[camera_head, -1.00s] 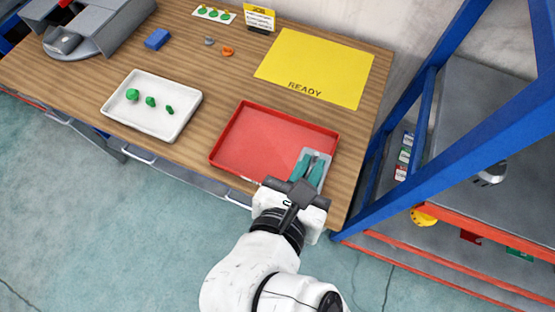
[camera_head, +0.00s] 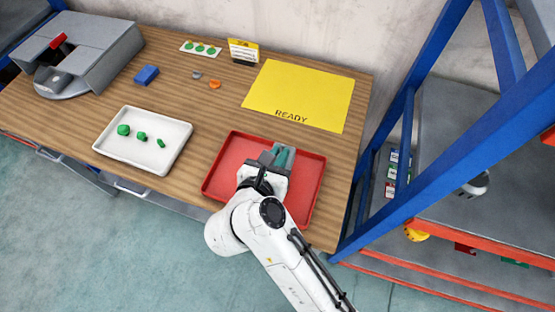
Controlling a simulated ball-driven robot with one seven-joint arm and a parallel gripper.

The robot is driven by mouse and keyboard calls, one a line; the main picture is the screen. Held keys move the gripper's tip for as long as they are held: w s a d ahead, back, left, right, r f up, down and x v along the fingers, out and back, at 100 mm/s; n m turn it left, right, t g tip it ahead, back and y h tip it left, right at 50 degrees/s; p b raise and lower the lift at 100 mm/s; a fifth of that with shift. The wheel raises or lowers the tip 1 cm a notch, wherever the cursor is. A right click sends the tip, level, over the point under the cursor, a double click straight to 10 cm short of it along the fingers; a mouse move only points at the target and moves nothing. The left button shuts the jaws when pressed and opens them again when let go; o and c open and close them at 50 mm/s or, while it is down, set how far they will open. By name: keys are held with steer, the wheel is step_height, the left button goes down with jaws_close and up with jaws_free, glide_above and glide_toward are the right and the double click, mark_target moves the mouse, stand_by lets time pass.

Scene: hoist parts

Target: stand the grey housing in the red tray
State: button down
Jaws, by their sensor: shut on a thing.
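The red tray (camera_head: 228,163) lies near the front right of the wooden table. Only a little grey of the housing shows beside the fingers; my gripper and wrist hide the rest. I cannot tell whether the housing touches the tray floor. My arm covers the tray's front middle.
A white tray (camera_head: 112,145) with green parts stands left of the red tray. A yellow READY mat (camera_head: 300,92) lies behind. Blue block (camera_head: 147,75), orange part (camera_head: 215,85) and small sign (camera_head: 243,50) stand farther back. A blue rack post (camera_head: 450,135) rises at right.

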steer(key=shift+w+f+p, duration=0.15)
steer(key=shift+f+p, duration=0.1)
steer(key=shift+f, duration=0.65)
steer(key=shift+w+f+p, duration=0.1)
steer(key=shift+f+p, duration=0.1)
steer(key=shift+f, duration=0.65)
steer(key=shift+f, duration=0.1)
steer(key=c, duration=1.2)
jaws_free()
steer(key=shift+f, duration=0.1)
steer(key=shift+o, duration=0.2)
steer(key=b+v, duration=0.1)
steer(key=v, duration=1.1)
steer(key=shift+r+b, duration=0.2)
steer(key=shift+b, duration=0.2)
